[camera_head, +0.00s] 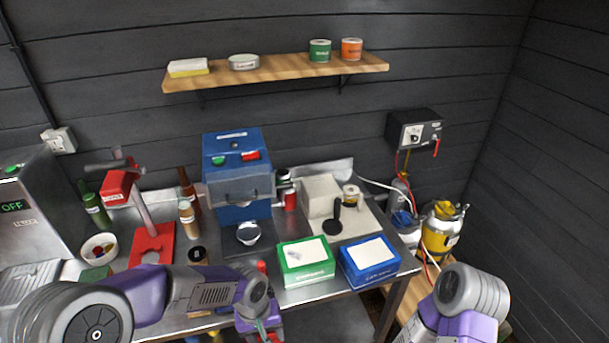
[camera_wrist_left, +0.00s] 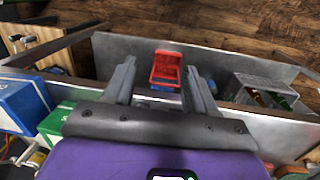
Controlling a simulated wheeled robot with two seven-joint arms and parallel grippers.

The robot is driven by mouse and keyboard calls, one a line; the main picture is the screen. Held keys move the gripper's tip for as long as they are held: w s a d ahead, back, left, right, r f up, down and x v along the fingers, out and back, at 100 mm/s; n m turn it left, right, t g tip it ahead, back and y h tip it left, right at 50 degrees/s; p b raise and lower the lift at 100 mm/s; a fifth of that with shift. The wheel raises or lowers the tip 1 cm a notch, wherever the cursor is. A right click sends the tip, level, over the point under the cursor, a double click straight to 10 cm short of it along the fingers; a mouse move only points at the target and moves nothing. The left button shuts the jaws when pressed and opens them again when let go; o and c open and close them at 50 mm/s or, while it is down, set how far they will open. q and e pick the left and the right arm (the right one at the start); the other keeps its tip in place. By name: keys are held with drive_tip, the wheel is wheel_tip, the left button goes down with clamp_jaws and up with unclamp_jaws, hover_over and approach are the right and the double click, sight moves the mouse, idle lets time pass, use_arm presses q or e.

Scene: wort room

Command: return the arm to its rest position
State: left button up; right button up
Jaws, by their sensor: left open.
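My left arm (camera_head: 180,292) reaches in from the left, across the front of the steel table. Its gripper points down at the table's front edge, and its tips run low in the head view. In the left wrist view my left gripper (camera_wrist_left: 160,68) is open. Nothing is held between its fingers; a red object (camera_wrist_left: 166,70) shows beyond them, lower down. My right arm (camera_head: 462,305) shows at the bottom right, and its gripper is out of view.
A green box (camera_head: 306,275) and a blue box (camera_head: 370,272) stand at the table's front right. A blue machine (camera_head: 238,180) stands behind. A red press (camera_head: 151,246) is on the left. A wooden shelf (camera_head: 280,70) hangs above.

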use_arm(q)
drive_tip(key=s+f+h+b, duration=0.1)
drive_tip(key=s+f, duration=0.2)
drive_tip(key=f, duration=0.5)
drive_tip(key=s+f+h+b, duration=0.1)
drive_tip(key=s+f, duration=0.2)
drive_tip(key=f, duration=0.6)
drive_tip(key=s+f+t+b, duration=0.1)
drive_tip(key=s+f, duration=0.2)
drive_tip(key=f, duration=0.5)
drive_tip(key=shift+a+f+h, duration=0.2)
drive_tip(key=shift+a+h, duration=0.15)
drive_tip(key=shift+h, duration=0.05)
use_arm(e)
drive_tip(key=f, duration=0.3)
drive_tip(key=shift+w+f, duration=0.25)
drive_tip(key=shift+f, duration=0.05)
